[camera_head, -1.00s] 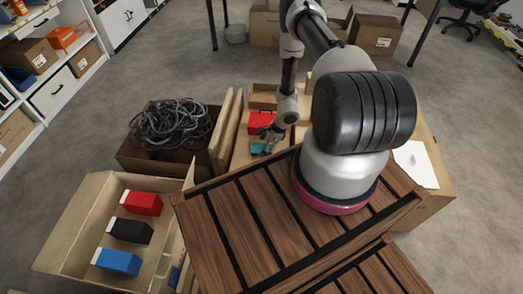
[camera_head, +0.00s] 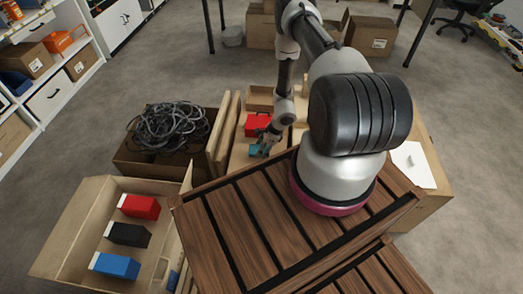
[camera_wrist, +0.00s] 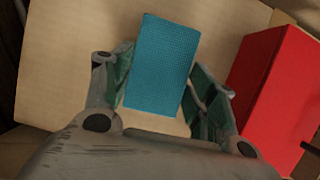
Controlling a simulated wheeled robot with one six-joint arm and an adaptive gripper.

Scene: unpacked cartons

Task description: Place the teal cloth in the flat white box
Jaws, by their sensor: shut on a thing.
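The teal cloth (camera_wrist: 160,65) is a folded, textured rectangle between the two fingers of my gripper (camera_wrist: 158,82) in the wrist view. The fingers are shut on it from its left and right sides. In the head view the teal cloth (camera_head: 256,151) shows small below my gripper (camera_head: 262,143), over the carton behind the slatted wooden top. I cannot tell whether it touches the carton surface. A flat white thing (camera_head: 408,160) with a small knob-like mark lies on a carton at the right, partly behind my arm; I cannot tell if it is the flat white box.
A red box (camera_wrist: 270,90) stands just right of my gripper; the head view shows it too (camera_head: 257,122). A carton of dark cables (camera_head: 167,128) and an open carton (camera_head: 75,205) with red, black and blue boxes stand left. The slatted wooden top (camera_head: 240,215) is bare in front.

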